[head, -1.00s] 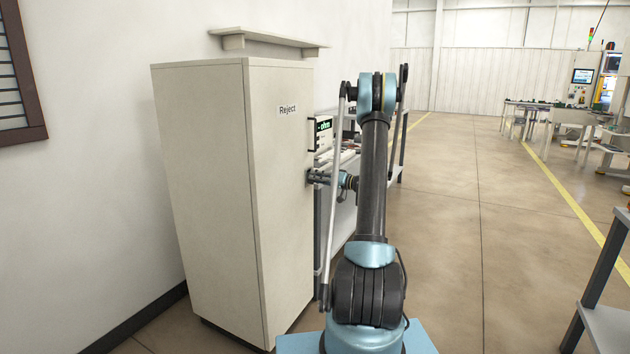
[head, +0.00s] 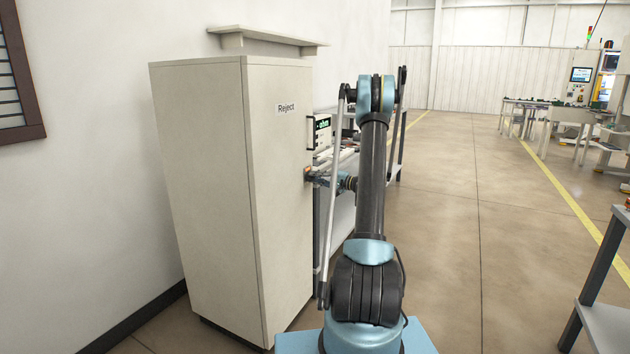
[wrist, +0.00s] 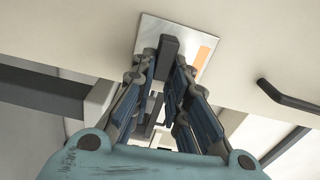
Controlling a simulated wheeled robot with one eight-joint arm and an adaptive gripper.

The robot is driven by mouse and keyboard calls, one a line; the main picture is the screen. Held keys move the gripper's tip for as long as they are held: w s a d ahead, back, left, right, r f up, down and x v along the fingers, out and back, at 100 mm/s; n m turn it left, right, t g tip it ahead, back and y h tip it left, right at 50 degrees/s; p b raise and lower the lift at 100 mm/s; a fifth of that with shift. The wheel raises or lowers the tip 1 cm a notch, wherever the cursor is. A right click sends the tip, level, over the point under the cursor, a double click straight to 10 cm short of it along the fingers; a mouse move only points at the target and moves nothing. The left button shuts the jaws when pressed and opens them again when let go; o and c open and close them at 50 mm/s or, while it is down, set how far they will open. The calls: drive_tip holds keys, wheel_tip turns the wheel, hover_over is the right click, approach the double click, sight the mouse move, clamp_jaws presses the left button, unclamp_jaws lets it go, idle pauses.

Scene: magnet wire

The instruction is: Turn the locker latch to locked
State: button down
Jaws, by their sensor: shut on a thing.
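The locker (head: 205,190) is a tall beige cabinet with a "Reject" label (head: 286,107) on its door. In the wrist view, the latch plate (wrist: 148,38) is a silver square on the door, with an orange mark (wrist: 203,52) right of the dark latch handle (wrist: 168,46). My gripper (wrist: 164,68) is shut on the latch handle, with a finger on either side of it. In the head view, my gripper (head: 312,175) is at the door's right edge; the latch is small and mostly hidden there.
A dark door handle (wrist: 287,96) stands out beside the latch; in the head view it is above my gripper (head: 310,133). A bench with equipment (head: 345,205) is behind my arm. A wall shelf (head: 268,40) is above the locker. Open floor lies to the right.

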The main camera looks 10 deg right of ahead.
drive_tip(key=shift+f+m, duration=0.15)
drive_tip(key=shift+m, duration=0.25)
drive_tip(key=c, duration=1.6)
unclamp_jaws()
drive_tip(key=shift+w, duration=0.1)
drive_tip(key=shift+o, duration=0.2)
drive_tip(key=shift+d, duration=0.1)
drive_tip(key=v, duration=1.2)
